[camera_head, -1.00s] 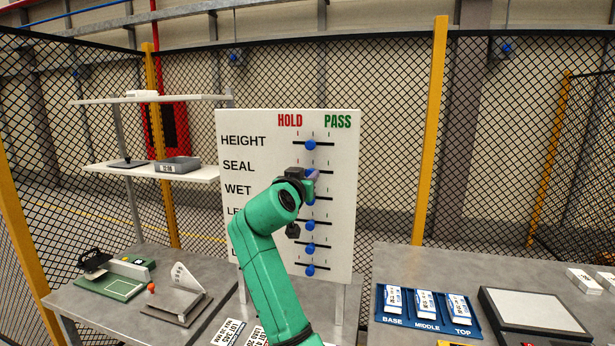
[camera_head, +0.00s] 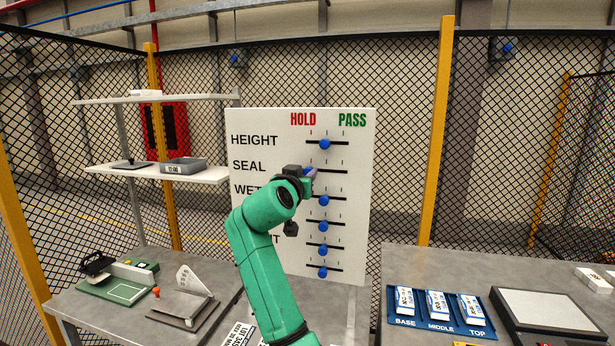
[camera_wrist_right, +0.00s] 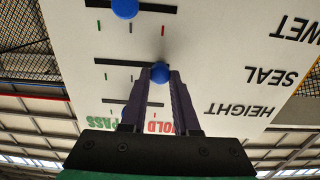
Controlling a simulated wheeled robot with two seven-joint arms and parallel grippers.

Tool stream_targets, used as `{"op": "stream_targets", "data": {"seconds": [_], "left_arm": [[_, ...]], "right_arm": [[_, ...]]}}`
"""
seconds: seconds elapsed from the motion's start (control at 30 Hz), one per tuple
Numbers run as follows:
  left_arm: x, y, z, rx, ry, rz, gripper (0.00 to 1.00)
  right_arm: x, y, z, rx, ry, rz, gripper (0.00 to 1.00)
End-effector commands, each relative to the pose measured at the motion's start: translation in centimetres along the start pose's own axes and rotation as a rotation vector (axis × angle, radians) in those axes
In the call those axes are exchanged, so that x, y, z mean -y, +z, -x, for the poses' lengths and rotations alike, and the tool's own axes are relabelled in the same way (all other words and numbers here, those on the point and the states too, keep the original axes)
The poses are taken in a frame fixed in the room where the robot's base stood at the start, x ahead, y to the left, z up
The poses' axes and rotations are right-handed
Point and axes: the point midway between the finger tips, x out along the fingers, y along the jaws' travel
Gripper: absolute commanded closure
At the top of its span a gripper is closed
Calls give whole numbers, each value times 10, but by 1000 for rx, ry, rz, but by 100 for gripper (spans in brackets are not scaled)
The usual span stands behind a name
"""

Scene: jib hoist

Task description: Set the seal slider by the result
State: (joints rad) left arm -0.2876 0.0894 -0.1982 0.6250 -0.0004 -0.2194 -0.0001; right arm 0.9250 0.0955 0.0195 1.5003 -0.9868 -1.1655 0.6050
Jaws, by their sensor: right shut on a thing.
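The white slider board (camera_head: 352,220) stands upright, with HOLD in red at left and PASS in green at right. My right gripper (camera_head: 311,174) is at the SEAL row, its fingers shut on the blue SEAL knob (camera_wrist_right: 160,74). In the wrist view, which is upside down, the knob sits at the HOLD end of the SEAL slot (camera_wrist_right: 125,63). In the head view the gripper mostly hides this knob. The HEIGHT knob (camera_head: 324,144) and WET knob (camera_head: 323,201) sit near the middle of their slots. My left gripper is not in view.
Several lower knobs (camera_head: 322,251) sit mid-slot below. The right table holds a blue tray (camera_head: 437,325) marked BASE, MIDDLE, TOP and a grey-topped device (camera_head: 547,308). The left table carries a green fixture (camera_head: 120,290) and a grey gauge block (camera_head: 180,305). Shelves (camera_head: 185,174) stand behind.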

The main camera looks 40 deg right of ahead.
Motion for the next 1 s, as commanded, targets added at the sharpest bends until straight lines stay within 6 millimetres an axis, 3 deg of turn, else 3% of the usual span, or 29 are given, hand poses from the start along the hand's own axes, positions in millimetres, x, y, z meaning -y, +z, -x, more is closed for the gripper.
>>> {"op": "stream_targets", "data": {"seconds": [0.07,0.1,0.17,0.57,0.67,1.0], "left_arm": [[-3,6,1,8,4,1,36],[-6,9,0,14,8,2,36],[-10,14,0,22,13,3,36],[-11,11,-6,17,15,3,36],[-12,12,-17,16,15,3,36],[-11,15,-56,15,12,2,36]], "right_arm": [[2,-3,1,-7,-7,-1,100],[2,-3,1,-7,-6,-1,64],[2,-3,1,-6,-5,-1,41],[1,1,8,-4,-2,0,40],[2,4,27,-5,-4,-3,40],[5,5,124,-4,-7,-2,40]]}}
